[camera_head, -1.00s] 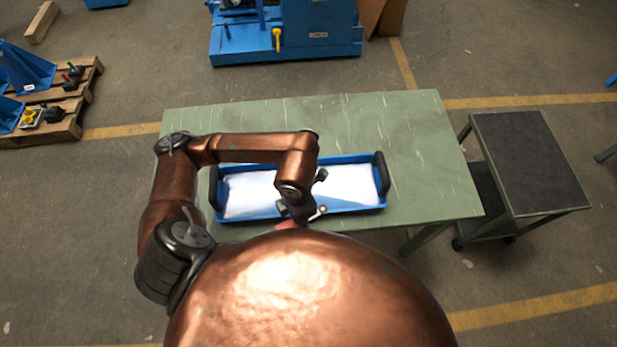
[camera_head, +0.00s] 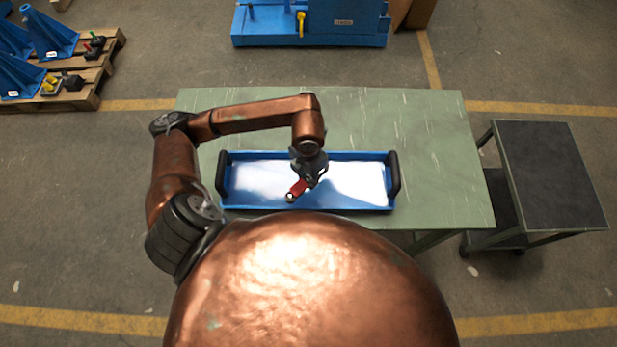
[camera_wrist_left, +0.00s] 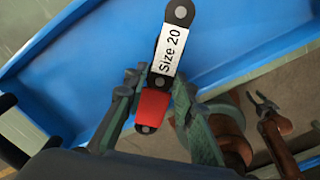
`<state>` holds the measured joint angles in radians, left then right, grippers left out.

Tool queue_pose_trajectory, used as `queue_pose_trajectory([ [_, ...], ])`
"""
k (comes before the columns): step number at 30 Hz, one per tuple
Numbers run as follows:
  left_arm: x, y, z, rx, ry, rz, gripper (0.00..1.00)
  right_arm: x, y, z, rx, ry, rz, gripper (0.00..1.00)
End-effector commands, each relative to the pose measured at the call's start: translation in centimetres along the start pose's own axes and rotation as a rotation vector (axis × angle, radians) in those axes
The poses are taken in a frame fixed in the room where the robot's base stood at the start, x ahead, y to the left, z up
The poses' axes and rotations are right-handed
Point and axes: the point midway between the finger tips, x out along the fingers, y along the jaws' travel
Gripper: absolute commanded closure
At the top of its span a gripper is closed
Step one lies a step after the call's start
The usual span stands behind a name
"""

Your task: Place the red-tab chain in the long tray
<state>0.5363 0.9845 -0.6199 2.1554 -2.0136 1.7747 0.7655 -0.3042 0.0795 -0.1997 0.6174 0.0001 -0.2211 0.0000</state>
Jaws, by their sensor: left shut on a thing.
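The red-tab chain is a short dark link piece with a red tab (camera_wrist_left: 152,106) and a white label reading "Size 20" (camera_wrist_left: 169,50). My left gripper (camera_wrist_left: 158,88) is shut on it, with a finger on each side of the tab. In the head view the left gripper (camera_head: 309,174) points down over the middle of the long tray (camera_head: 389,207). The chain's red part (camera_head: 299,187) shows just below it, over the tray's near half. The tray is blue with a bright floor and dark end handles. I cannot tell whether the chain touches the floor.
The tray lies near the front edge of a green table (camera_head: 440,150). A dark-topped cart (camera_head: 550,170) stands at the right. The table is clear behind and right of the tray. My right gripper (camera_wrist_left: 264,107) hangs small beyond the tray in the wrist view.

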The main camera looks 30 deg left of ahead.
Motion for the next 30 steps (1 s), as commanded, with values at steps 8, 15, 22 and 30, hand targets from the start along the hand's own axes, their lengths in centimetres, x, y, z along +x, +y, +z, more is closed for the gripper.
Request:
queue_pose_trajectory([
  [8, 2.3, 1.4, 1.5, -0.001, -0.003, -0.002, 1.0, 0.1, 0.1, -0.7, -0.002, 0.009, 0.0, 0.63],
  [15, 4.3, 1.9, 1.9, -0.001, 0.001, -0.003, 1.0, 0.0, 0.1, -0.7, -0.002, 0.01, 0.0, 0.63],
  [22, 6.3, 2.0, 2.1, 0.001, -0.004, 0.0, 1.0, -0.1, 0.1, -0.8, -0.002, 0.01, 0.001, 0.63],
  [30, 6.6, 2.0, 2.0, 0.0, -0.003, 0.0, 1.0, 0.1, 0.1, -0.7, -0.002, 0.009, 0.0, 0.63],
])
